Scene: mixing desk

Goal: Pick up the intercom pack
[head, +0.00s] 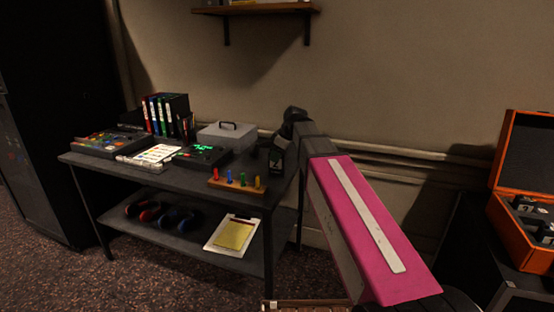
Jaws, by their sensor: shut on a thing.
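The intercom pack (276,161) looks like a small black box with a pale mark on its face. It is at the right end of the dark desk, under the far end of my arm. My gripper (279,142) is shut on it. The fingers are dark and small here, so their exact hold is hard to make out. I cannot tell whether the pack touches the desk top or hangs just above it.
The desk (185,176) also bears a mixer (100,143), a grey box (226,136) and a wooden block with coloured pegs (237,184). Headphones and a clipboard (233,234) lie on its lower shelf. An open orange case (520,240) holding dark items stands at right.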

